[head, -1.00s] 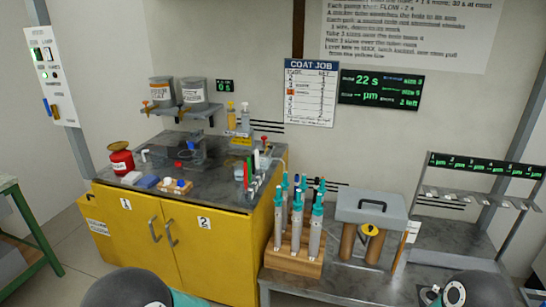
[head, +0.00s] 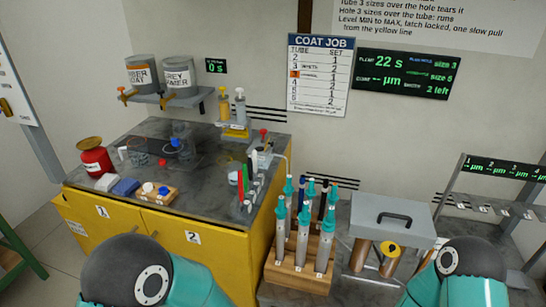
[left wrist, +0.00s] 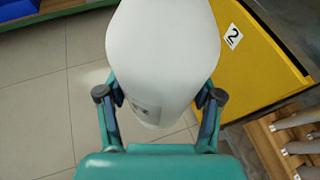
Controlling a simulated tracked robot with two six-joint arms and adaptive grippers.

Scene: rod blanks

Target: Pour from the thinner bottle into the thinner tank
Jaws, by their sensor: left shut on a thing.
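In the left wrist view my left gripper (left wrist: 160,112) is shut on a large smooth white body (left wrist: 165,45), which looks like a bottle with a small grey mark. In the head view only my arm links show; both grippers are out of that view. Two clear containers (head: 138,152) stand on the bench; one at their right has a blue ring (head: 174,144). I cannot tell which vessel is the thinner tank.
A wooden rack (head: 290,278) of teal-topped rods stands right, near a grey lidded box (head: 392,215).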

